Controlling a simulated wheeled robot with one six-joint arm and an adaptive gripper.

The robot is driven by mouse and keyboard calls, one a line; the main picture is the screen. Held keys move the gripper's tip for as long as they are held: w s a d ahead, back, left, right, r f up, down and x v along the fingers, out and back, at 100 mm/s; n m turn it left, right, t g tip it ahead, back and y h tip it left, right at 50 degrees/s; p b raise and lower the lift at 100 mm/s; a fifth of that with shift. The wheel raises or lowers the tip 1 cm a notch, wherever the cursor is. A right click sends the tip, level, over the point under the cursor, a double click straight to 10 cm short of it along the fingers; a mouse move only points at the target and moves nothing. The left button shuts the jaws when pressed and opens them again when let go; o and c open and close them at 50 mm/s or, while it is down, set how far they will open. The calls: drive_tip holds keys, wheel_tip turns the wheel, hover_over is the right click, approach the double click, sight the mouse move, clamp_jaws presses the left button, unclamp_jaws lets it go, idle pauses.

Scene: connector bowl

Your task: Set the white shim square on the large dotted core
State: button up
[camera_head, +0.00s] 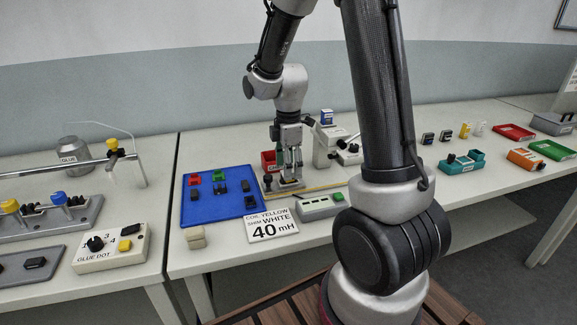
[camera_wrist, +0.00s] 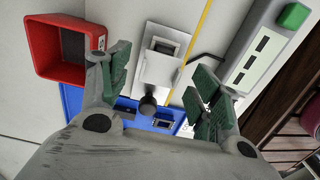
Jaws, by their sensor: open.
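My gripper (camera_head: 289,165) is over the grey metal fixture (camera_head: 283,185) right of the blue tray. In the wrist view my gripper (camera_wrist: 162,82) is open, with one green-padded finger on each side of the fixture (camera_wrist: 152,73). A dark piece with a pale frame (camera_wrist: 165,46) sits in the fixture's seat. I cannot tell whether it is the large dotted core or whether the white shim is on it; no dots can be made out. I see nothing between the fingertips.
A blue tray (camera_head: 212,214) holds red, green and black parts. A red bin (camera_wrist: 68,50) stands close beside my gripper. Several coloured trays fill the right side.

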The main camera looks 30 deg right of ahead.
wheel_tip(320, 180, up, 12)
drive_tip(key=s+r+m+t, duration=0.2)
drive_tip(key=s+r+m, duration=0.1)
drive_tip(key=s+m, duration=0.5)
drive_tip(key=s+d+r+m+t, duration=0.1)
drive_tip(key=s+r+m+t, duration=0.1)
drive_tip(key=s+m, duration=0.5)
drive_tip(key=s+r, duration=0.1)
drive_tip(key=s, duration=0.4)
drive_tip(key=shift+s+d+r+m, duration=0.2)
drive_tip(key=shift+s+r+m, duration=0.1)
drive_tip(key=shift+s+m, duration=0.1)
